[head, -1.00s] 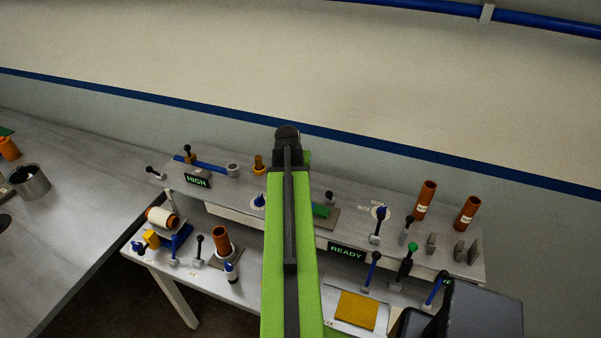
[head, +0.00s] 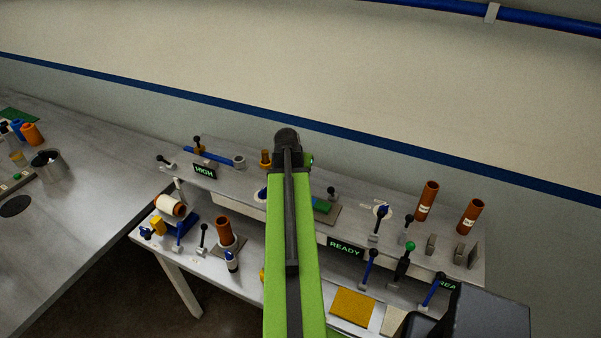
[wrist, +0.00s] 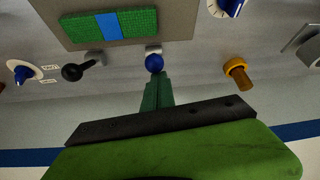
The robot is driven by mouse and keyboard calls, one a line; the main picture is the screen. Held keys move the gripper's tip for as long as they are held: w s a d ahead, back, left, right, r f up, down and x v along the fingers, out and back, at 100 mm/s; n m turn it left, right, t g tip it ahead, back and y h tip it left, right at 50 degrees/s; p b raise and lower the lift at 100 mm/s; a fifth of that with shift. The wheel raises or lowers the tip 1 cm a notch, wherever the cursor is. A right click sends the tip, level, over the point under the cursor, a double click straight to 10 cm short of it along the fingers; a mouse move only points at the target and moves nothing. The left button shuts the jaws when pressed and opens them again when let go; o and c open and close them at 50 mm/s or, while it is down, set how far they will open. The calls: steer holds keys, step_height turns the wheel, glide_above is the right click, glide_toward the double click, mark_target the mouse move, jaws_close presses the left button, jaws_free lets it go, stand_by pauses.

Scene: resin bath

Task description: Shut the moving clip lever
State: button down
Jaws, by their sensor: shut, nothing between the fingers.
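In the wrist view a lever with a blue ball knob (wrist: 155,63) on a pale base stands at the edge of a grey plate (wrist: 180,27). A lever with a black ball knob (wrist: 75,71) lies tilted to its left; it also shows in the head view (head: 331,191). No label tells which is the moving clip lever. A green piece with a blue band (wrist: 110,26) lies on the plate. My gripper (wrist: 157,78) is shut and empty, its green fingertips right by the blue knob; I cannot tell whether they touch. My arm hides the blue knob in the head view.
An orange-yellow peg (wrist: 238,72) stands right of the blue knob in the wrist view, and a blue dial (wrist: 25,74) lies left. The head view shows READY (head: 345,249) and HIGH (head: 204,171) displays, two orange tubes (head: 428,200) and several levers. The wall is close behind the bench.

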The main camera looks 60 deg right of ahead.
steer(key=shift+a+f, duration=0.3)
steer(key=shift+a, duration=0.25)
steer(key=w+d+r+p, duration=0.1)
steer(key=d+r+p, duration=0.2)
steer(key=d+r, duration=0.1)
steer(key=s+a+r+p, duration=0.1)
steer(key=a+r+p, duration=0.4)
steer(key=a, duration=0.1)
steer(key=shift+a+r+p, duration=0.15)
steer(key=shift+a+p, duration=0.25)
